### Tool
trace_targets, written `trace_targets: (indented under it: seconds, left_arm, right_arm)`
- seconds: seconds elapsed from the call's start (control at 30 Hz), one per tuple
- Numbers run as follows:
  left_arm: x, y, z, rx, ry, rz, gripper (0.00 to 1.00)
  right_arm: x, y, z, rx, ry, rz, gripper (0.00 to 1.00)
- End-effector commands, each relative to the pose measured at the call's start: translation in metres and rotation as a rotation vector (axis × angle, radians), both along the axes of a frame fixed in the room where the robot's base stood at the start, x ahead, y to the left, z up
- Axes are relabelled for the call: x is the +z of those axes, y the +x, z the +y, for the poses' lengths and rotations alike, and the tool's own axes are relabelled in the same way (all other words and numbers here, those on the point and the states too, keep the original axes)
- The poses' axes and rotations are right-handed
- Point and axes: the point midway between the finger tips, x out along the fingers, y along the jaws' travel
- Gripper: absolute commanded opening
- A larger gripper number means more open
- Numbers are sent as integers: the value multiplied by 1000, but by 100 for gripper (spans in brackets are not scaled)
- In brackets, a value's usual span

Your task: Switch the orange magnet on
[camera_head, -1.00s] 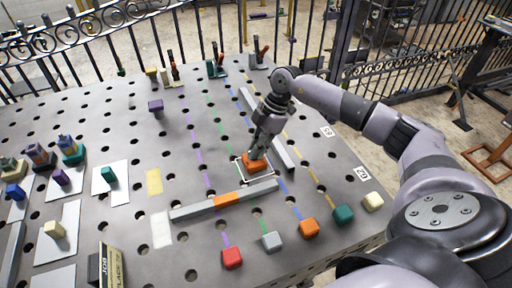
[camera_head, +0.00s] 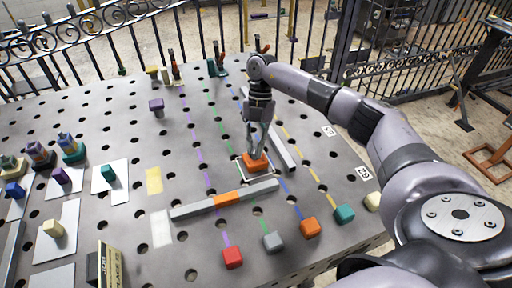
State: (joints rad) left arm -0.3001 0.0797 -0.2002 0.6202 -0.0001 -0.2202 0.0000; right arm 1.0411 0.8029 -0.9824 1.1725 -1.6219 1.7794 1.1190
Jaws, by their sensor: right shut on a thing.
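The orange magnet (camera_head: 257,163) stands on the perforated steel table inside a white outlined square, just behind the grey bar with an orange middle (camera_head: 226,199). My right gripper (camera_head: 257,150) points down from above and is shut on the top of the orange magnet; its fingers hide the magnet's upper part. I cannot tell the magnet's switch position. My left gripper is not in view.
A second grey bar (camera_head: 283,152) lies close to the right of the magnet. Red (camera_head: 233,257), grey (camera_head: 273,241), orange (camera_head: 310,227) and teal (camera_head: 344,213) blocks line the front edge. Clamps (camera_head: 215,67) stand at the back. Coloured parts on white plates fill the left side.

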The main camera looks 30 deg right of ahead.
Motion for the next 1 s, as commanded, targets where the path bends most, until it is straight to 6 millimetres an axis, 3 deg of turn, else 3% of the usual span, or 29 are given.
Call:
trace_targets:
  seconds: [0.5, 1.0]
  left_arm:
    - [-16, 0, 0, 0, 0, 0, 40]
    - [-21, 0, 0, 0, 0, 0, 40]
  right_arm:
    - [0, 3, 3, 436, 1, -4, 0]
    - [1, 2, 3, 596, 0, -4, 0]
